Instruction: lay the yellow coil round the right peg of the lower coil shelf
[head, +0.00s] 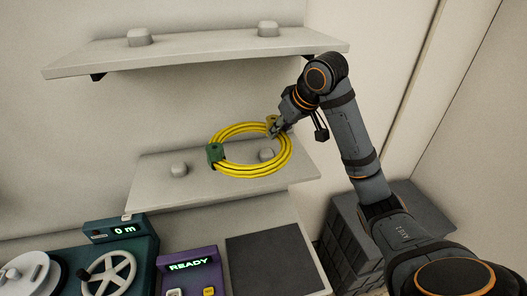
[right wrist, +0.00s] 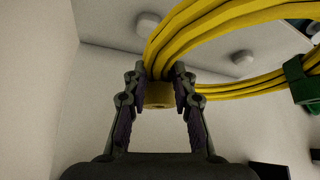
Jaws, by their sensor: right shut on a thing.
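The yellow coil (head: 240,172) is a ring of several strands with a green clip (head: 215,153) on its left side. My right gripper (head: 274,128) is shut on its yellow tab, which also shows between the fingers in the right wrist view (right wrist: 159,95). The lower coil shelf (head: 150,185) has a left peg (head: 179,169) and a right peg (head: 266,155). In the head view the right peg shows through the ring's opening and the left peg lies outside it. I cannot tell the coil's height above the shelf. My left gripper is out of view.
An upper shelf (head: 200,50) with two pegs overhangs at the back. Below stand a purple box (head: 190,258) reading READY, a teal device (head: 125,230) reading 0 m and a dark mat (head: 272,265). A dark grey crate (head: 350,240) stands at lower right.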

